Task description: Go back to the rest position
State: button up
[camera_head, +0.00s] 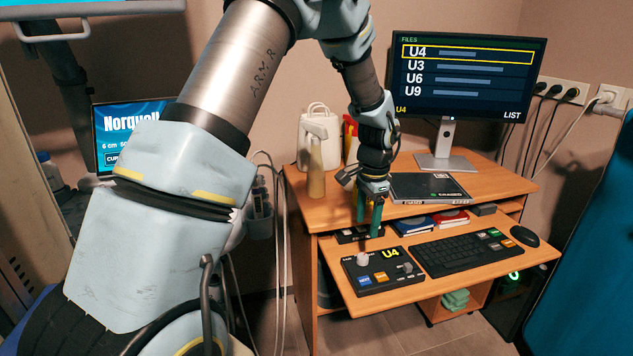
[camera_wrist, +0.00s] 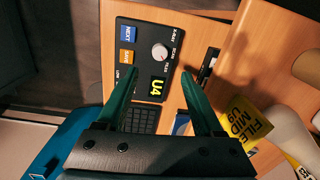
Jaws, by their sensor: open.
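My gripper (camera_head: 368,215) hangs from my arm above the desk's pull-out shelf, its green fingers pointing down. In the wrist view my gripper (camera_wrist: 155,95) has its two green fingers spread apart with nothing held between them. Below it is a black control box (camera_head: 388,274) with a pale knob, blue and orange buttons and a yellow "U4" readout. The control box also shows in the wrist view (camera_wrist: 138,60), with its buttons and knob facing up. The fingertips appear apart from the box.
A monitor (camera_head: 468,75) listing files, with U4 outlined, stands on the wooden desk (camera_head: 490,188). A keyboard (camera_head: 465,252) and mouse (camera_head: 524,236) lie on the shelf. A tan bottle (camera_head: 316,170), a white container (camera_head: 322,128) and a dark book (camera_head: 428,187) stand or lie near my arm.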

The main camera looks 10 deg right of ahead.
jog(key=a+r+n, duration=0.3)
jog(key=a, duration=0.5)
jog(key=a+r+n, duration=0.3)
jog(key=a+n, duration=0.1)
jog(key=a, duration=0.5)
jog(key=s+a+r+n, duration=0.1)
jog(key=s+a+n, duration=0.2)
jog(key=s+a, duration=0.2)
jog(key=s+a+r+n+t, duration=0.1)
jog(key=s+a+n, duration=0.3)
jog(key=a, duration=0.5)
jog(key=shift+s+r+n, duration=0.3)
jog(key=shift+s+r, duration=0.1)
